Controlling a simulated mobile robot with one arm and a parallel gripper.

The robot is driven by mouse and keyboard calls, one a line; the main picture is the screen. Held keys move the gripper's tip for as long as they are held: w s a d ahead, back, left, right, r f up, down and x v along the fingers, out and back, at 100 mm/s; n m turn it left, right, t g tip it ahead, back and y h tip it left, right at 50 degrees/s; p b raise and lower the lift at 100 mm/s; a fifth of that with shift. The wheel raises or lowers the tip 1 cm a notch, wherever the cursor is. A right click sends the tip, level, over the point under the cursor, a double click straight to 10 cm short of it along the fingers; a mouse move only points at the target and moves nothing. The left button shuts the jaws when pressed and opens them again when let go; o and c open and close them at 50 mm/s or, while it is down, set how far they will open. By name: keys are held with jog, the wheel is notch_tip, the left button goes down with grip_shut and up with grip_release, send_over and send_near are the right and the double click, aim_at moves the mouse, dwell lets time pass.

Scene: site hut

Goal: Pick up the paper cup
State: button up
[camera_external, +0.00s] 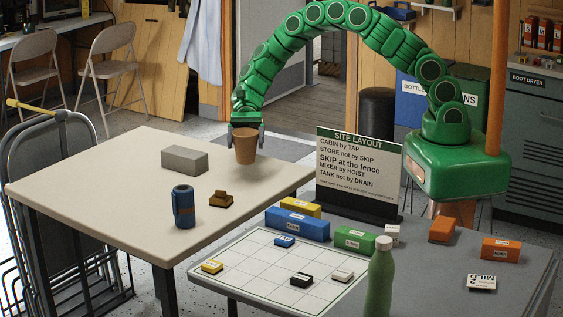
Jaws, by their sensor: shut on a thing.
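The paper cup (244,149) is brown, upright and tapered, wider at the top. It is at the right part of the pale table (108,187). My gripper (246,130) comes down from above and is shut on the cup near its rim. The fingers hide part of the rim. The cup seems to be just above the tabletop or touching it; I cannot tell which.
A grey block (184,160), a blue cylinder (183,207) and a small brown object (220,199) share the pale table. A sign (358,165), coloured blocks, a gridded board (245,262) and a green bottle (380,280) occupy the grey table (440,275).

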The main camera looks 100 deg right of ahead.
jog(key=s+r, duration=0.2)
jog(key=r, duration=0.1)
jog(key=shift+s+a+r, duration=0.1)
jog(key=shift+s+a, duration=0.05)
jog(key=shift+s, duration=0.1)
jog(key=s+a+r, duration=0.1)
jog(key=s+r, duration=0.2)
jog(key=s, duration=0.5)
jog(key=shift+s+r, duration=0.3)
jog(key=shift+s, duration=0.1)
